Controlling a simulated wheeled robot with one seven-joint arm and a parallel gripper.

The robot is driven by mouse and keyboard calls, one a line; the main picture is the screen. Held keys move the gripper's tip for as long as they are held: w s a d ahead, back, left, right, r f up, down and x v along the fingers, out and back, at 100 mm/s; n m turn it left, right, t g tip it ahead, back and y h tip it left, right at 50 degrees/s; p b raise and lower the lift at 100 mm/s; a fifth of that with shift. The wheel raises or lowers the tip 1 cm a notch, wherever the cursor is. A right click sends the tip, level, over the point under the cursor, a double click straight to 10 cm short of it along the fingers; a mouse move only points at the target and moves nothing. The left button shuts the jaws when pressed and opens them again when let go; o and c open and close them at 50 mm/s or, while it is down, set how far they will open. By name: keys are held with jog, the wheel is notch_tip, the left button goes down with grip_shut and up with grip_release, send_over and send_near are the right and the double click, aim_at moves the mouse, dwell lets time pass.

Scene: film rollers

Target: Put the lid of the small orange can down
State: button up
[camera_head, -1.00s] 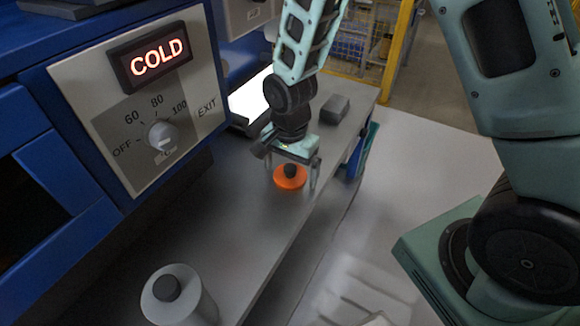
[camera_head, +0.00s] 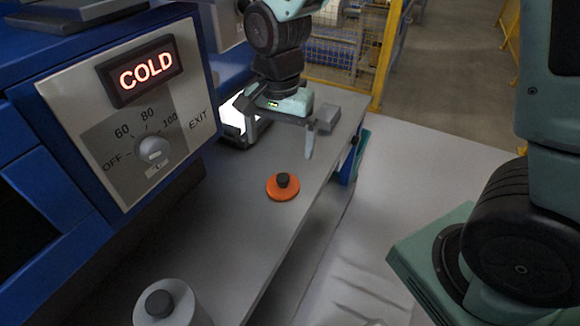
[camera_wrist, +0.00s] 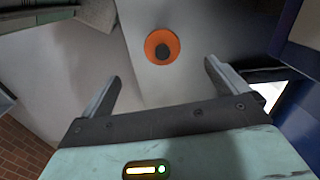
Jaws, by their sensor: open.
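The orange lid (camera_head: 283,188) with its dark knob lies flat on the grey bench (camera_head: 215,225), with nothing holding it. It also shows in the wrist view (camera_wrist: 162,46), beyond and between the fingertips. My gripper (camera_head: 278,142) is open and empty, above and behind the lid in the head view, clear of it. Its two spread fingers show in the wrist view (camera_wrist: 160,75). No small orange can body is visible in either view.
A grey can with a dark-knobbed lid (camera_head: 170,303) stands at the near left. The blue machine (camera_head: 50,215) with a COLD display (camera_head: 140,70) and dial borders the bench on the left. A grey block (camera_head: 327,117) lies behind my gripper. The bench around the lid is clear.

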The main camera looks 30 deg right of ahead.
jog(key=s+a+r+n, duration=0.2)
jog(key=s+n, duration=0.6)
jog(key=s, duration=0.1)
jog(key=s+a+r+n, duration=0.1)
jog(key=s+a+n, duration=0.2)
jog(key=s+n, duration=0.6)
jog(key=shift+s+a+r, duration=0.15)
jog(key=shift+s+r, duration=0.25)
jog(key=shift+s, duration=0.1)
